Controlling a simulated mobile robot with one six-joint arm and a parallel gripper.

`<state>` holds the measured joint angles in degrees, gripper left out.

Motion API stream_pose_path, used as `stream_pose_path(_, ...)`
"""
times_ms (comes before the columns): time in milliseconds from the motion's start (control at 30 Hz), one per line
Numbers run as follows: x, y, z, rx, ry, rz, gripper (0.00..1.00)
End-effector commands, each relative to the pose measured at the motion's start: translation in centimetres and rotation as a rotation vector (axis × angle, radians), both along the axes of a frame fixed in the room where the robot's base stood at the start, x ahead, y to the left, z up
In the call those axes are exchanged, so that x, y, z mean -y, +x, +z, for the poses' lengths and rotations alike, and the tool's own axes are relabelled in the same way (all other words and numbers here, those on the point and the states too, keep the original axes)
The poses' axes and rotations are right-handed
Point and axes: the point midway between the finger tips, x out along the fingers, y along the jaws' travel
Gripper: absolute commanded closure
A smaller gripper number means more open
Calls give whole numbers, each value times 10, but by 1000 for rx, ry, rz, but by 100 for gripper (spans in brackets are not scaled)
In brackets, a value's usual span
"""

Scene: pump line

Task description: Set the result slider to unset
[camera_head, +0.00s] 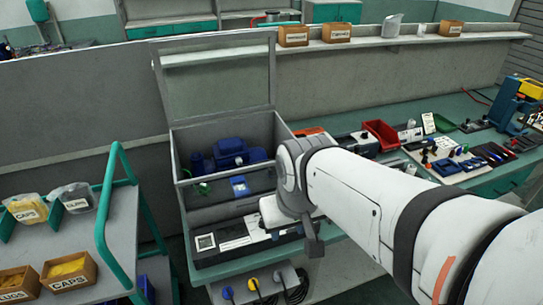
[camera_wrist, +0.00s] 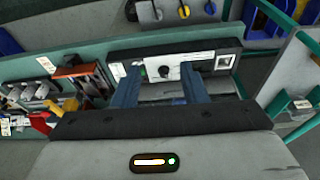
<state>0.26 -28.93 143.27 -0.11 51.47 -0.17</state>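A dark control panel (camera_head: 222,240) with white label plates runs along the front of the grey test box. In the wrist view the panel (camera_wrist: 232,47) lies just beyond my gripper (camera_wrist: 160,72). Its two blue fingers are apart, with nothing held between them. A dark knob-like part (camera_wrist: 167,72) and a small green part show on the white plate between the fingertips; contact cannot be told. I cannot tell for certain which part is the result slider, nor read its setting. In the head view my arm hides the panel's right part and most of the gripper.
The grey box (camera_head: 180,190) stands with its clear lid up, blue pump parts (camera_head: 235,155) inside. Plugs with cables (camera_head: 253,284) sit below the panel. A trolley with a green rail (camera_head: 105,200) stands at left. A red bin (camera_head: 381,134) and tools lie on the bench at right.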

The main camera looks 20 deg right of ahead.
Motion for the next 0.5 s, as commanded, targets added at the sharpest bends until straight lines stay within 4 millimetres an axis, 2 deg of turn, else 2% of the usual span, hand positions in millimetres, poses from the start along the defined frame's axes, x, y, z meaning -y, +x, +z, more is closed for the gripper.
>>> stream_pose_path(133,8,20,-7,9,1,-30,61)
stream_pose_path(233,19,50,-19,28,2,-66,61)
stream_pose_path(400,60,109,-50,74,0,-161,61)
stream_pose_path(500,84,135,-68,101,-5,-208,61)
